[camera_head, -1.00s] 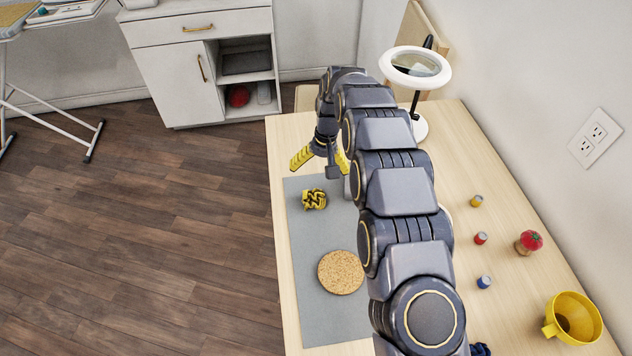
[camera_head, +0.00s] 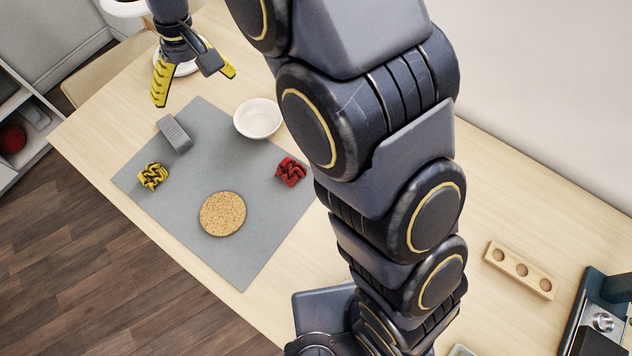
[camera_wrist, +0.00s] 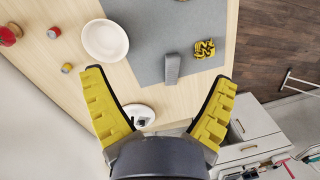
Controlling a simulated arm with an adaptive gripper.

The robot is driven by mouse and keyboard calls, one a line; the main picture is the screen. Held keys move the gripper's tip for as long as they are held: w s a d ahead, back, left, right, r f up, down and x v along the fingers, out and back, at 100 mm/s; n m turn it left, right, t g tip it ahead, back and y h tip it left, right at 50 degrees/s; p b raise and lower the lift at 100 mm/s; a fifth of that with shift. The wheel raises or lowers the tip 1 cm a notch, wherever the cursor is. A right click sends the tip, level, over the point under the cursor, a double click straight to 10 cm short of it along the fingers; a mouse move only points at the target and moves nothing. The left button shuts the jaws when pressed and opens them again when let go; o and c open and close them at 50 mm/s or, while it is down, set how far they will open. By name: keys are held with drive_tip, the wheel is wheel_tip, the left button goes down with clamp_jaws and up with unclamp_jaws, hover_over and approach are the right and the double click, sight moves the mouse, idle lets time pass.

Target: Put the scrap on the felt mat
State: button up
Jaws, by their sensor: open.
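The grey felt mat (camera_head: 185,245) lies flat on the table; it also shows in the wrist view (camera_wrist: 150,60). A crumpled yellow scrap (camera_head: 153,177) sits on its left side, and shows in the wrist view too (camera_wrist: 204,49). A crumpled red scrap (camera_head: 290,171) sits at the mat's right edge; I cannot tell if it lies wholly on it. Which scrap is meant is not clear. My gripper (camera_head: 195,86), with yellow fingers, is open and empty beyond the mat's far end. In the wrist view its fingers (camera_wrist: 159,78) are spread wide, apart from both scraps.
A round cork disc (camera_head: 222,214) and a grey block (camera_head: 174,134) are on the mat. A white bowl (camera_head: 257,118) stands by its edge. A wooden block with holes (camera_head: 520,270) is at right. My arm hides part of the table.

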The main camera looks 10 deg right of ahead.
drive_tip(key=s+d+r+m, duration=0.1)
drive_tip(key=s+d+r, duration=0.2)
drive_tip(key=s+d, duration=0.35)
drive_tip(key=s+d+r+m, duration=0.1)
drive_tip(key=s+d+r, duration=0.2)
drive_tip(key=s+d, duration=0.35)
drive_tip(key=s+d+f+m, duration=0.1)
drive_tip(key=s+d+m, duration=0.1)
drive_tip(key=s+d, duration=0.7)
drive_tip(key=s, duration=0.2)
drive_tip(key=shift+s+m+h, duration=0.35)
drive_tip(key=shift+m+h, duration=0.05)
